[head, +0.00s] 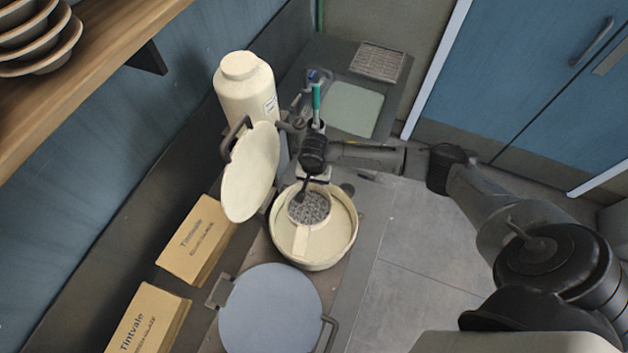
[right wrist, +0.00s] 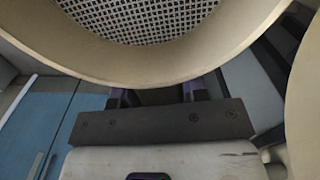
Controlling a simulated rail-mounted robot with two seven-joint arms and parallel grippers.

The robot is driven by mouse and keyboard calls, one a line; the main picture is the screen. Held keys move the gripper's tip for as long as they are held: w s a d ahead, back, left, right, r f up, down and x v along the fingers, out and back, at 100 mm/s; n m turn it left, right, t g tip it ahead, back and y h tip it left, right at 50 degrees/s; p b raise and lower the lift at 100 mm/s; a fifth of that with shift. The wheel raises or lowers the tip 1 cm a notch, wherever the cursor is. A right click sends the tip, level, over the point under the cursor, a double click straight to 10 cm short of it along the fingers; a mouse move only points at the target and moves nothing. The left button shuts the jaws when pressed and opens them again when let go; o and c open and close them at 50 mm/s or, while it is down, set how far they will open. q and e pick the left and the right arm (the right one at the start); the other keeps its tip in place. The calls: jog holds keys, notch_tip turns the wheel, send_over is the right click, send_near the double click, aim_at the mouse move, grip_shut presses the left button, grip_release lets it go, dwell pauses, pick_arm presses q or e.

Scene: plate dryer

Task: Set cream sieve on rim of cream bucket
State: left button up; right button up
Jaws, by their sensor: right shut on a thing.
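The cream bucket (head: 345,243) stands open on the counter in the middle of the head view. The cream sieve (head: 299,216), a ring with grey mesh, appears over the back part of the bucket's opening. Whether it touches the bucket's rim cannot be told. My right gripper (head: 312,179) comes from the right and is shut on the far side of the sieve. In the right wrist view the sieve's wall (right wrist: 160,72) and mesh (right wrist: 145,18) fill the top, close to the fingers (right wrist: 157,93), whose contact is partly hidden. My left gripper is not in view.
A cream lid (head: 250,175) stands tilted left of the bucket. A grey-blue round lid (head: 270,312) lies in front. A cream canister (head: 245,95) stands behind. Cardboard boxes (head: 197,240) line the left. A green-handled tool (head: 316,101) and pale green board (head: 353,109) are at the back.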

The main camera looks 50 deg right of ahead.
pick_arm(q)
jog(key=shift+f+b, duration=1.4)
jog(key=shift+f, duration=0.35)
pick_arm(e)
jog(key=shift+f, duration=1.3)
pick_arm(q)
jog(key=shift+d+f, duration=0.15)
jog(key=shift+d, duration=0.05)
pick_arm(e)
jog(key=shift+f, duration=1.25)
pick_arm(q)
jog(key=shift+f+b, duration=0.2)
jog(key=shift+b, duration=0.2)
pick_arm(e)
jog(key=shift+f, duration=0.65)
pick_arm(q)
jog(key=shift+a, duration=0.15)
pick_arm(e)
jog(key=shift+f, duration=0.1)
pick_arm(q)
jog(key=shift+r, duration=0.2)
pick_arm(e)
jog(key=shift+f, duration=0.1)
pick_arm(q)
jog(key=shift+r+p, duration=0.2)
jog(key=shift+p, duration=0.2)
pick_arm(e)
jog(key=shift+f, duration=0.1)
